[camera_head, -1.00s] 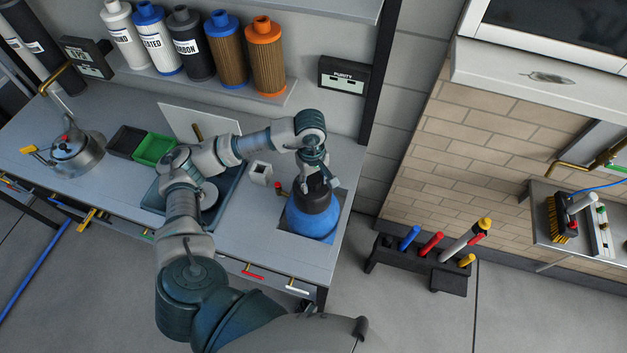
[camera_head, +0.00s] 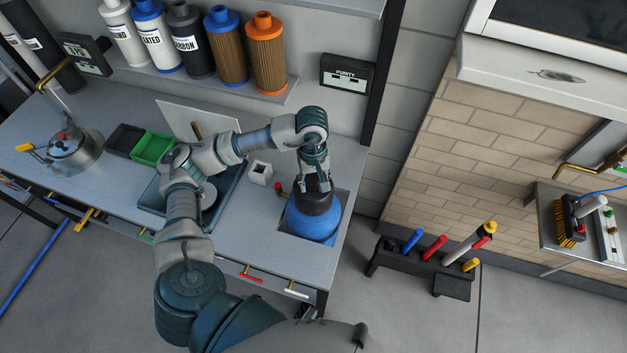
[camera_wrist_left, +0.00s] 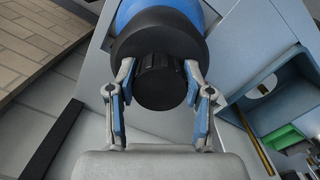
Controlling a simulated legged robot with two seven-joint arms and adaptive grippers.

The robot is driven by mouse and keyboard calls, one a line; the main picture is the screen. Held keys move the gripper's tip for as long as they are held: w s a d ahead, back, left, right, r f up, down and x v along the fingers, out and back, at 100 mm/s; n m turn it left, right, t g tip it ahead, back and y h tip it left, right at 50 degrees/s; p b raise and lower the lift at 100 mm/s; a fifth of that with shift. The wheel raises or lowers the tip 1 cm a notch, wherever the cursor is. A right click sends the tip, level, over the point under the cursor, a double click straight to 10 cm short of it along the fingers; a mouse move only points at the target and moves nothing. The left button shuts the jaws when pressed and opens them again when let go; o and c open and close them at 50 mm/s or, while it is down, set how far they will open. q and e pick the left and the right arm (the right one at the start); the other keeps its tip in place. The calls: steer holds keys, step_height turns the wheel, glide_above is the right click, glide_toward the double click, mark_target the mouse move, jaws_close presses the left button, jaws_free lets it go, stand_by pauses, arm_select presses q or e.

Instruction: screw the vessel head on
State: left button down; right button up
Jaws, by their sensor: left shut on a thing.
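The blue vessel (camera_head: 312,226) stands upright in a cut-out at the right end of the bench. The black vessel head (camera_head: 311,199) sits on top of it. In the left wrist view the blue body (camera_wrist_left: 165,8), the wide black collar and the ribbed black knob of the head (camera_wrist_left: 160,82) show. My left gripper (camera_head: 314,180) reaches down from above. Its two fingers (camera_wrist_left: 156,92) are on either side of the knob and shut on it. Whether the head's thread is engaged is hidden. My right gripper is in no view.
A small white block (camera_head: 260,173) and a red-topped fitting (camera_head: 279,187) stand left of the vessel. A grey tub, a green bin (camera_head: 154,148) and a kettle-like pot (camera_head: 75,151) are further left. Filter cartridges line the shelf (camera_head: 200,82) behind. A black rack (camera_head: 425,264) stands right on the floor.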

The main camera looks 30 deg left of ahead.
arm_select(q)
steer(key=shift+d+r, duration=0.1)
steer(key=shift+d, duration=0.05)
steer(key=shift+m+b, duration=0.65)
steer(key=shift+m, duration=0.45)
steer(key=shift+b, duration=0.3)
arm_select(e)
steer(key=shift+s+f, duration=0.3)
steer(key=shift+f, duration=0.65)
arm_select(q)
steer(key=shift+m+b, duration=0.7)
steer(key=shift+m, duration=0.2)
steer(key=shift+r+m, duration=0.1)
steer(key=shift+m, duration=0.3)
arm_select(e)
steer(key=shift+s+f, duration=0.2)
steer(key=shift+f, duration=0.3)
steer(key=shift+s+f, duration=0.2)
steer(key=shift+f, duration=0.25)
